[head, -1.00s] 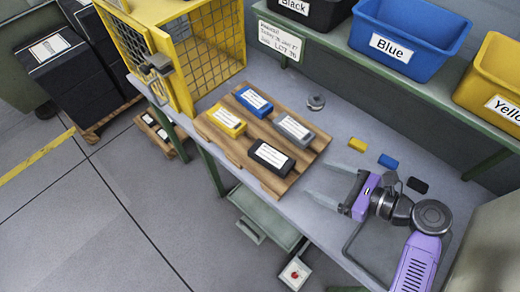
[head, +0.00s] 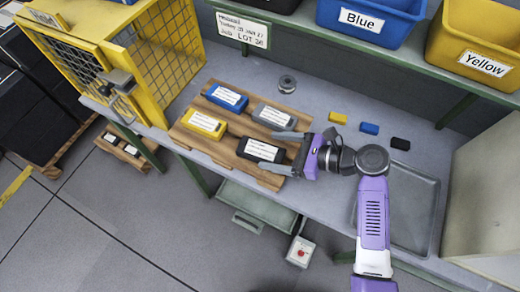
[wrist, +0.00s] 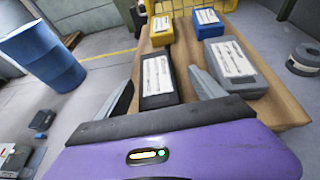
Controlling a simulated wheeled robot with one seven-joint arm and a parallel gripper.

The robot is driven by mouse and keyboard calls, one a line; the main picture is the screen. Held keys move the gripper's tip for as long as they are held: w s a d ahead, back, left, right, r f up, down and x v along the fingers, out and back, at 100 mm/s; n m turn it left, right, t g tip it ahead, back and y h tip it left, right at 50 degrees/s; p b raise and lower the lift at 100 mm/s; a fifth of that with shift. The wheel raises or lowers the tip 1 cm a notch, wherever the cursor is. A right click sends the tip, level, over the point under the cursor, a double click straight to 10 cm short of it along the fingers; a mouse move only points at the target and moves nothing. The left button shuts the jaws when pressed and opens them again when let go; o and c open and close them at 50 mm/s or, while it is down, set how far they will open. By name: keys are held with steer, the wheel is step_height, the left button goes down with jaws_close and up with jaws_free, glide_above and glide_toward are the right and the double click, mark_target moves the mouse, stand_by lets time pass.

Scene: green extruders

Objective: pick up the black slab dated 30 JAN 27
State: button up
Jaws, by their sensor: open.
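The black slab (head: 261,149) with a white label lies at the front right of a wooden pallet board (head: 222,158) on the bench. Its label print is too small to read. My gripper (head: 277,150) is open, with its fingers on either side of the black slab's right end. In the wrist view the black slab (wrist: 158,80) stands between the two fingers (wrist: 160,95), with the right finger between it and the grey slab (wrist: 230,62). I cannot tell whether either finger touches it.
A yellow slab (head: 204,123), a blue slab (head: 227,97) and the grey slab share the board. A yellow cage (head: 160,60) stands at the left. Small yellow, blue and black blocks (head: 369,128) and a grey roll (head: 287,84) lie on the bench. Bins stand on the shelf behind.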

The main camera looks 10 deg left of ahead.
mark_target(263, 151)
steer(key=x, duration=0.4)
steer(key=shift+s+a, duration=0.2)
jaws_close()
